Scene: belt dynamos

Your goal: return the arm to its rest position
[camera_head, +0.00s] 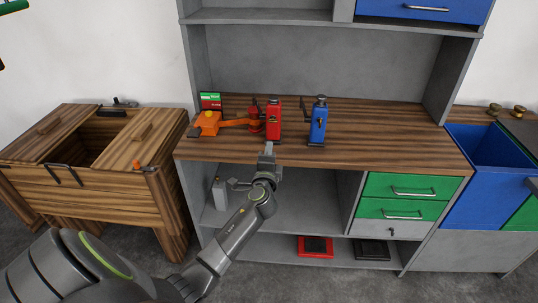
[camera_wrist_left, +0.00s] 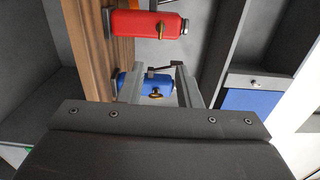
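My left arm comes in from the lower left. Its gripper (camera_head: 268,150) is at the front edge of the wooden bench top, just in front of the red dynamo (camera_head: 273,120). In the left wrist view the two fingers (camera_wrist_left: 160,76) stand apart with nothing held. The blue dynamo (camera_head: 318,122) stands upright to the right of the red one. In the wrist view the blue dynamo (camera_wrist_left: 152,82) shows beyond and between the fingers, and the red dynamo (camera_wrist_left: 148,23) lies above them. My right gripper is not in view.
An orange device (camera_head: 208,123) with an arm reaching to the red dynamo stands on the bench top (camera_head: 380,150). A wooden chest (camera_head: 90,180) is at left. Green drawers (camera_head: 400,187) and a blue bin (camera_head: 487,165) are at right. The bench top right of the blue dynamo is clear.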

